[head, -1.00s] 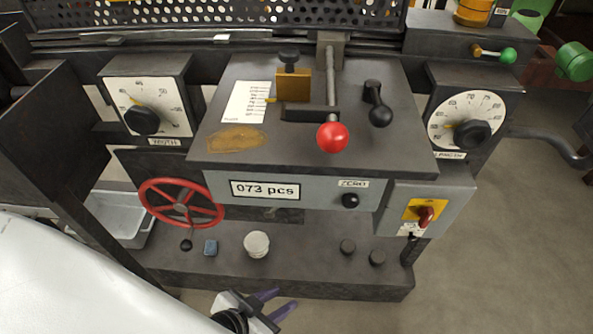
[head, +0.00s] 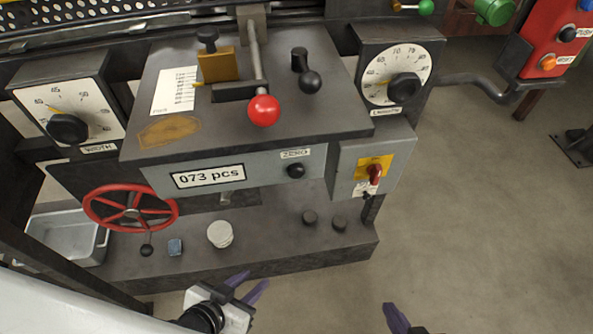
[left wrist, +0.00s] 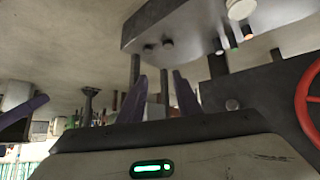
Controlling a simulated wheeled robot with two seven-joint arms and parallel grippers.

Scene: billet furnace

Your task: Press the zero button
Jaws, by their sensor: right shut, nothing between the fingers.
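The zero button (head: 296,171) is a small round black knob on the grey front panel, just below the ZERO label (head: 295,153). The counter (head: 208,176) to its left reads 073 pcs. My left gripper (head: 248,285) is open and empty, in front of the machine's base and well below the button in the picture. Its two purple fingers also stand apart in the left wrist view (left wrist: 163,95). My right gripper (head: 398,318) is shut and empty at the bottom edge, over the floor, right of the left one, and partly cut off.
A red handwheel (head: 131,208) is at the left of the panel. A red switch (head: 374,173) on a yellow plate is right of the button. A red-knobbed lever (head: 264,110) stands above. A white cup (head: 220,234) is on the base.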

